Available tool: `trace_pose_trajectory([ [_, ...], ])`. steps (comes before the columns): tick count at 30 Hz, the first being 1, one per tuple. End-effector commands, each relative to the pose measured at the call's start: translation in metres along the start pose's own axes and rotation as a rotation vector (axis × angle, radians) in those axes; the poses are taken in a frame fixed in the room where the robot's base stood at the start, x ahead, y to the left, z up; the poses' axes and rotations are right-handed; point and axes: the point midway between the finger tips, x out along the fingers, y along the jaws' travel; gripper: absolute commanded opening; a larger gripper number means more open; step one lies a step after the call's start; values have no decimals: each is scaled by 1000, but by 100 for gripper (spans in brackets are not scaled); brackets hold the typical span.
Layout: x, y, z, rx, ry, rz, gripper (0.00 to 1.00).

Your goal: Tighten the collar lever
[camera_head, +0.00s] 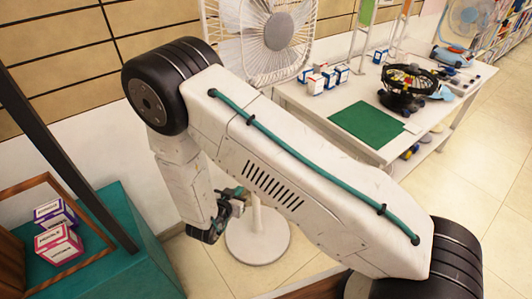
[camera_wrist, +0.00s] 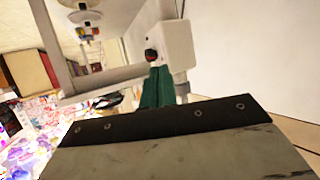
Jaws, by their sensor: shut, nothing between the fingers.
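A white pedestal fan (camera_head: 275,30) stands behind my arm, and its round base (camera_head: 257,240) rests on the floor. Part of its pole is hidden by my arm. My gripper (camera_head: 238,194) is low beside the pole, at its left in the head view. In the wrist view the teal fingers of my gripper (camera_wrist: 157,75) are together and empty. A white collar-like block (camera_wrist: 177,42) is just beyond them, with a small dark and red knob (camera_wrist: 151,55) at its left side. I cannot tell whether the fingers touch it, and no lever shape is clear.
A white table (camera_head: 310,105) with a green mat (camera_head: 367,124), small boxes (camera_head: 316,83) and a black basket-like fan (camera_head: 408,85) stands at the right. A teal counter (camera_head: 135,240) with boxes (camera_head: 58,243) is at the left. Tiled floor is free at the right.

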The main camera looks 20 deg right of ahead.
Motion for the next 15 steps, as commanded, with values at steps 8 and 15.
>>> trace_pose_trajectory([
  [8,-11,24,-59,26,361,143,0],
  [15,7,30,-75,27,396,154,0],
])
